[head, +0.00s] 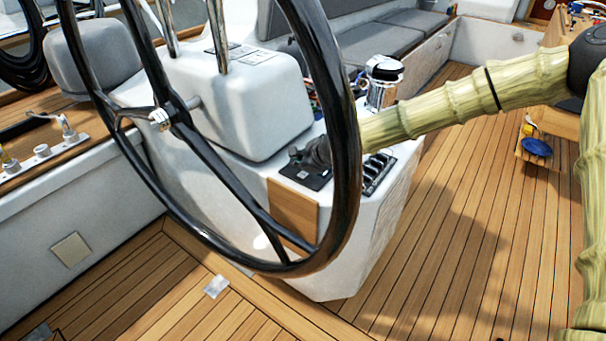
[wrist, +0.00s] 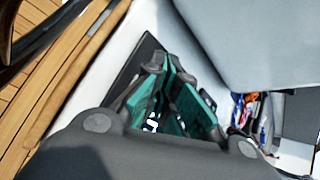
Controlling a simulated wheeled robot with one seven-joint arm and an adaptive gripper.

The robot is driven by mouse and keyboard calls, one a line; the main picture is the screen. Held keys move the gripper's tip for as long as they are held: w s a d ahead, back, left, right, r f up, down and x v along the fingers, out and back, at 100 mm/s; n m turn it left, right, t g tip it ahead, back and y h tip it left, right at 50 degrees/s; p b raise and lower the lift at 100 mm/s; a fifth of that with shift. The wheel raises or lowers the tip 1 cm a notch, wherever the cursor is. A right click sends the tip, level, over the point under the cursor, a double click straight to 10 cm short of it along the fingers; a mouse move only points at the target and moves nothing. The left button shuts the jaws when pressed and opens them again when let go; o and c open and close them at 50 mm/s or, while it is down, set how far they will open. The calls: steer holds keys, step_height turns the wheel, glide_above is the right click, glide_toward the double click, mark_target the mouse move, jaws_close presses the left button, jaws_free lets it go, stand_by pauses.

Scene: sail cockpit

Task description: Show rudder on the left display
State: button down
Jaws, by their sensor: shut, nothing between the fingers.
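My gripper (head: 302,155) is shut and empty at the right side of the white helm pedestal (head: 240,110), seen through the steering wheel. It is at or just above a flat black panel (head: 300,175), partly covering it; I cannot tell whether it touches. In the wrist view, the closed teal fingers (wrist: 176,98) lie over the dark panel (wrist: 128,78). Small white marks show near the fingers, too small to read. No display reading rudder can be made out, and I cannot tell which surface is the left display.
The large black steering wheel (head: 347,130) stands in front of the pedestal. A row of dark switches (head: 377,172) is right of the panel. A chrome winch (head: 383,82) stands behind. The teak deck (head: 455,190) at right is mostly clear, with a blue object (head: 537,147) farther off.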

mark_target(300, 175)
steer(key=shift+f, duration=0.2)
steer(key=shift+f, duration=0.25)
steer(key=shift+f+b, duration=0.45)
steer(key=shift+b, duration=0.05)
stand_by(1.0)
stand_by(0.4)
steer(key=shift+r+p, duration=0.8)
steer(key=shift+r, duration=0.1)
steer(key=shift+r, duration=0.1)
steer(key=shift+r+p, duration=2.05)
steer(key=shift+r, duration=0.4)
steer(key=shift+w+f, duration=0.1)
